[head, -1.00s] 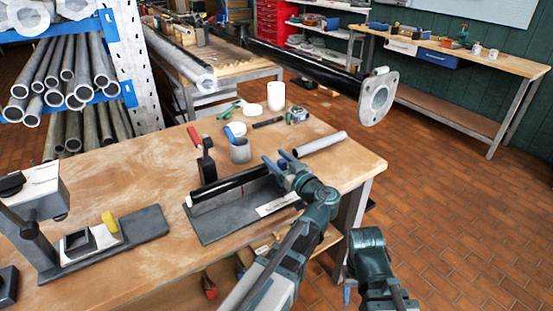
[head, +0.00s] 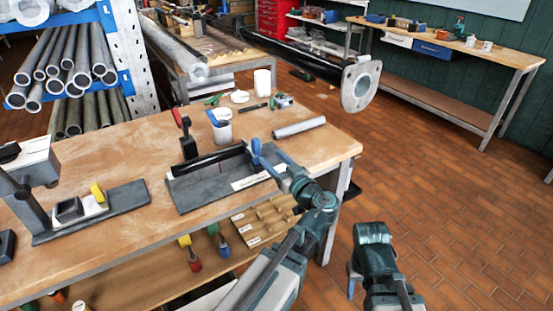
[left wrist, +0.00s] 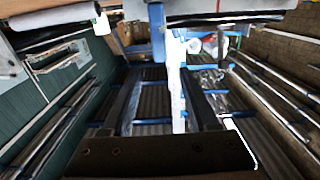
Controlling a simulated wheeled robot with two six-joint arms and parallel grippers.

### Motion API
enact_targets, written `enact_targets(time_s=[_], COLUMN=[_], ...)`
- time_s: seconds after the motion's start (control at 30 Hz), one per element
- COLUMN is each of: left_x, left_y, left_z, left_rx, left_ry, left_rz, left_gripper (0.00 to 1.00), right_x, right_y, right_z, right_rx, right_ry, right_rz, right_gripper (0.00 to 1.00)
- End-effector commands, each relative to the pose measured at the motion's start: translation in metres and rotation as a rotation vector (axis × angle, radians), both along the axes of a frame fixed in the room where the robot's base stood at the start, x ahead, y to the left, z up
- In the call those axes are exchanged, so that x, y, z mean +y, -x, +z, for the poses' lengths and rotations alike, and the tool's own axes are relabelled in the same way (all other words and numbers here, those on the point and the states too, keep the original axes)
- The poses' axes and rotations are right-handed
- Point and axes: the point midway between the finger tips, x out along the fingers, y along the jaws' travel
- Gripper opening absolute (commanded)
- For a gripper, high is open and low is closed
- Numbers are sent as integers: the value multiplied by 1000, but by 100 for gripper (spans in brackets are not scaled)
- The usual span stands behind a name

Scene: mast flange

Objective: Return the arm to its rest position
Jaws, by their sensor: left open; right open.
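My left gripper (head: 268,158) is open, its blue fingertips by the right end of a black tube (head: 208,160). I cannot tell whether they touch the tube. The tube lies along a grey fixture plate (head: 195,194) on the wooden workbench (head: 108,160). In the left wrist view the left gripper's dark fingers (left wrist: 160,95) are spread, with nothing held between them. My right gripper (head: 354,276) is open at lower right, beside the bench and over the tiled floor, partly hidden by its own arm. A black mast with a grey round flange (head: 361,87) extends above the bench's far side.
A dark stand (head: 40,205) is at left. A pipe rack (head: 133,60) is behind. The floor (head: 440,210) at right is clear.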

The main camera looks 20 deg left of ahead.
Motion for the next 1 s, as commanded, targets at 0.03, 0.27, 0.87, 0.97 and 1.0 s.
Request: enact_targets(time_s=[0.03,0.27,0.87,0.97,1.0], left_x=[0,0,-79,-109,-120], left_y=[0,0,96,120,130], left_z=[0,0,-172,-193,-199], left_rx=[0,0,1083,1277,1342], left_ry=[0,0,304,348,362], left_rz=[0,0,-222,-373,-434], left_gripper=[60,60,60,60,60], right_x=[0,0,0,0,0], right_y=[0,0,0,0,0], right_z=[0,0,0,0,0], right_rx=[0,0,0,0,0], right_ry=[0,0,0,0,0], right_rz=[0,0,0,0,0], right_gripper=[50,50,50,50,50])
